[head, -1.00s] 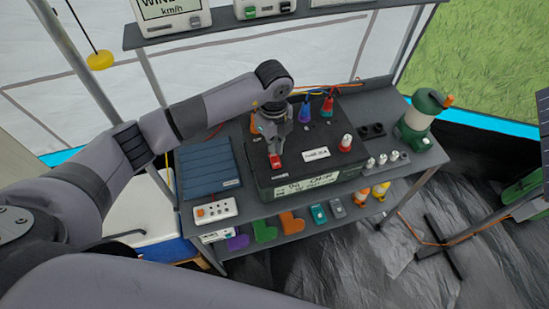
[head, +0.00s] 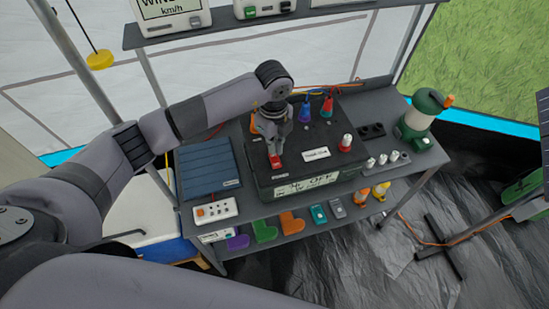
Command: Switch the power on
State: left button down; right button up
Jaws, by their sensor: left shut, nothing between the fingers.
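A black power box (head: 318,164) stands on the middle of the grey table, with a red switch (head: 275,162) near its front left corner. A label strip (head: 306,184) is on its front; its lettering is too small to read surely. My left gripper (head: 273,152) is shut and empty, pointing down, with its fingertips at the red switch. The fingertips partly cover the switch, and I cannot tell whether they touch it. My right gripper is not in view.
A blue ribbed panel (head: 208,165) and a white socket strip (head: 215,211) lie left of the box. A green lantern (head: 420,115) stands at the table's right end. A red-based white knob (head: 346,143) and coloured plugs (head: 305,110) sit on the box. A lower shelf holds several small items.

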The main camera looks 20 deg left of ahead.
pick_arm(q)
jog(key=shift+f+b, duration=0.85)
jog(key=shift+f, duration=0.3)
dwell(0.4)
jog(key=shift+s+r, duration=0.1)
jog(key=shift+r+p, duration=0.8)
jog(key=shift+r, duration=0.05)
jog(key=shift+r+p, duration=1.8)
jog(key=shift+r, duration=0.8)
